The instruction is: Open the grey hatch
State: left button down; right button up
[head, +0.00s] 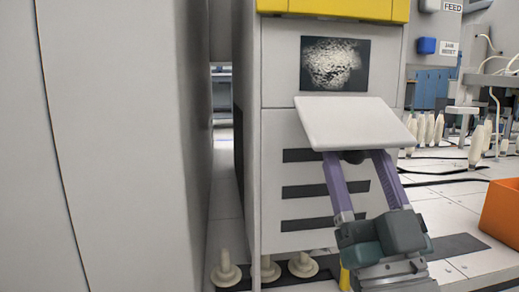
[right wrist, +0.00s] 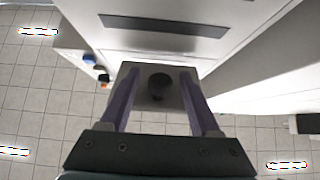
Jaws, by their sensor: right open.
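The grey hatch (head: 355,122) is a light flap on the front of a pale cabinet. It is swung down and sticks out toward me, tilted, with its upper face showing in the head view. A dark round knob (head: 352,156) shows under its outer edge. In the right wrist view the hatch's other face (right wrist: 178,73) carries the knob (right wrist: 159,86). My right gripper (head: 366,157) is open below the hatch. Its two purple fingers stand on either side of the knob, with gaps to it. The fingertips are partly hidden by the hatch. My left gripper is out of view.
Above the hatch is a dark square with a whitish speckled patch (head: 335,64). The cabinet (head: 280,130) has dark slots below. A large pale panel (head: 110,150) stands at left. An orange bin (head: 501,210) and several white bobbins (head: 476,143) are at right.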

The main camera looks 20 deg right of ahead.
jog(key=shift+w+r, duration=0.15)
jog(key=shift+c, duration=0.2)
grip_shut()
dwell(1.2)
